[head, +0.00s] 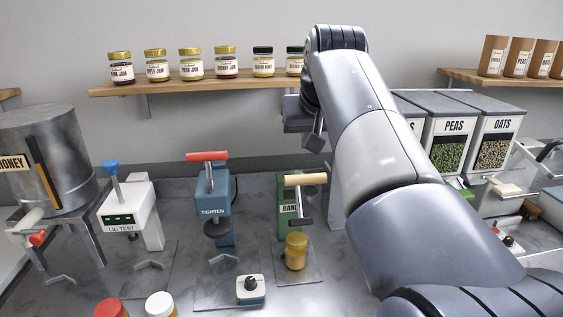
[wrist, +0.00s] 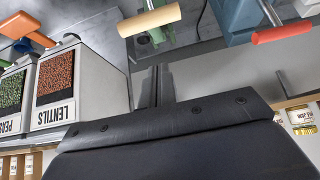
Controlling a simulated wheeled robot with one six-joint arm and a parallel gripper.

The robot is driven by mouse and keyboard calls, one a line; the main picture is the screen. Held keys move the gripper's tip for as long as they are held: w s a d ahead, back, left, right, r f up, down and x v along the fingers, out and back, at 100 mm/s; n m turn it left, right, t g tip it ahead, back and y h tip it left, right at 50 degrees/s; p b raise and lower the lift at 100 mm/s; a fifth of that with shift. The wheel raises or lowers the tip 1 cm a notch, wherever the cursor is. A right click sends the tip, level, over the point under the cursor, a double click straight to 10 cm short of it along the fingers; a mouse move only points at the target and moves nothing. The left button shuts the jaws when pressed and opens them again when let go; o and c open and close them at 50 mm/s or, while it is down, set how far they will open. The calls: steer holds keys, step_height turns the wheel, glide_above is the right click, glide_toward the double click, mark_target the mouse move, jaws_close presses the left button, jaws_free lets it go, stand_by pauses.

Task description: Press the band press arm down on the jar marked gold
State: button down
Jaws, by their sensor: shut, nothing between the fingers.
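The green band press (head: 283,221) stands on the bench right of centre in the head view, its arm raised with a tan wooden handle (head: 306,179). That handle also shows at the top of the wrist view (wrist: 149,18). A small jar (head: 296,254) with a gold lid stands upright on the base plate under the press, apart from the dark presser above it. My gripper (head: 314,144) is above and behind the handle in the picture, not touching it. It is shut and empty; my arm partly hides it.
The blue TIGHTEN press (head: 212,200) with a red handle is left of the band press, then the white LID TEST device (head: 128,212). A black-knobbed box (head: 251,289) is in front. Bins of PEAS (head: 452,140) and OATS (head: 493,140) stand right. A jar shelf (head: 200,86) is behind.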

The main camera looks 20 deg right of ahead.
mark_target(305, 179)
steer(key=f, duration=0.2)
steer(key=w+f, duration=0.1)
steer(key=f, duration=0.2)
steer(key=shift+w+d, duration=0.1)
steer(key=shift+d, duration=0.1)
steer(key=shift+f, duration=0.7)
